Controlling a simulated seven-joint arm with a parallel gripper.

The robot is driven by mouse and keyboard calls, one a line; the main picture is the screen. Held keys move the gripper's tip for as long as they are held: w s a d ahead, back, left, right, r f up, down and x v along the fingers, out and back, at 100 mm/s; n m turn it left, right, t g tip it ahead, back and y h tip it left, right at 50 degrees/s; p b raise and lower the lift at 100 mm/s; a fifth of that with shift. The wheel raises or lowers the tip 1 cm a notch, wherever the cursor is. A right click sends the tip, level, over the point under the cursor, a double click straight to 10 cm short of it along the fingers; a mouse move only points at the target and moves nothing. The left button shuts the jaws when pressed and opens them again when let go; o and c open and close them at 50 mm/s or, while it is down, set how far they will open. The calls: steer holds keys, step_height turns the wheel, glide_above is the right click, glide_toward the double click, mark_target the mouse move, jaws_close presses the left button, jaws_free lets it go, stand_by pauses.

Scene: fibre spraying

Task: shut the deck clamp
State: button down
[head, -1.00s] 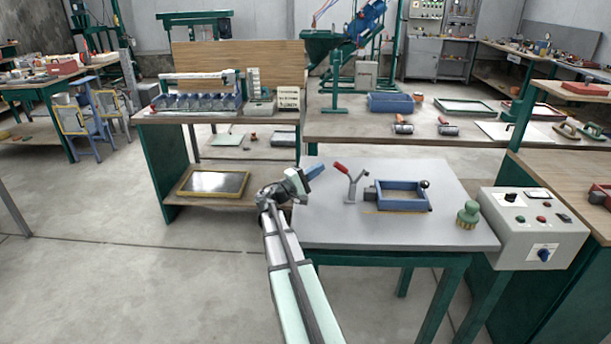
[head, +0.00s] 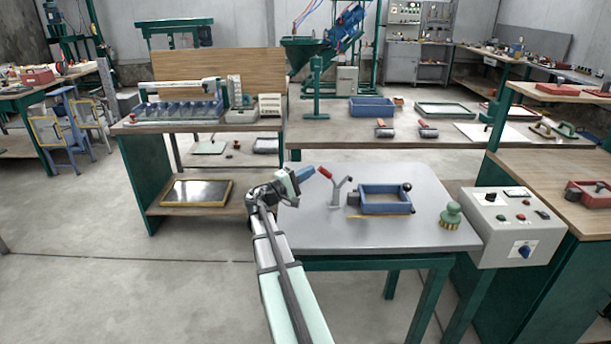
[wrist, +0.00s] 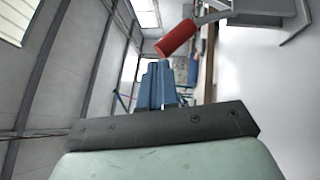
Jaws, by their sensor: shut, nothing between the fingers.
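The deck clamp (head: 337,192) stands on the grey table, left of the blue frame. Its red-handled lever (head: 325,173) is raised and leans to the left. In the wrist view the red grip (wrist: 176,39) is just ahead of and slightly right of my fingertips, with a small gap seeming to separate them. My gripper (head: 306,171) is at the table's left part, its blue fingers pointing right toward the red grip. The fingers (wrist: 158,82) are shut and empty.
The blue frame (head: 362,200) with a dark knob lies right of the clamp. A green-handled brush (head: 451,214) and a control box (head: 493,250) are further right. The table's front area (head: 350,237) is clear.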

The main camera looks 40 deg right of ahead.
steer(key=s+d+r+m+t+y, duration=0.2)
steer(key=s+d+r+m+y, duration=0.3)
steer(key=s+d+y, duration=0.2)
steer(key=shift+s+d+y, duration=0.4)
steer(key=shift+s+d, duration=0.15)
steer(key=shift+s, duration=0.1)
stand_by(0.6)
steer(key=shift+r, duration=0.1)
steer(key=w, duration=0.1)
steer(key=w+a+r, duration=0.1)
steer(key=r, duration=0.1)
steer(key=shift+w+a+r, duration=0.25)
steer(key=shift+w, duration=0.15)
steer(key=v, duration=1)
steer(key=shift+r, duration=0.4)
steer(key=shift+s, duration=0.1)
